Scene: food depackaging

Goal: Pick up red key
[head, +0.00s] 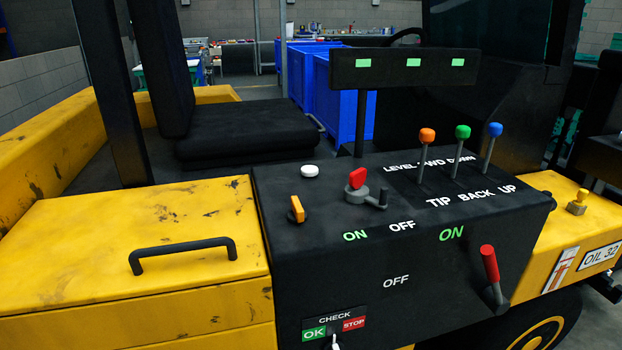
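A red key-like handle (357,178) stands upright in a round grey switch base on top of the black control panel (320,260), left of its middle. The base has a small dark peg at its right side, near the white OFF and green ON labels. A second red part, a red lever grip (489,263), sits on the right side of the panel's front face, tilted. My gripper is not in view.
Orange, green and blue knobbed levers (459,150) stand behind right of the key. A white button (310,171) and an orange switch (297,209) are to its left. A black bar with green lights (400,66) rises behind. A black handle (183,250) is on the yellow cover.

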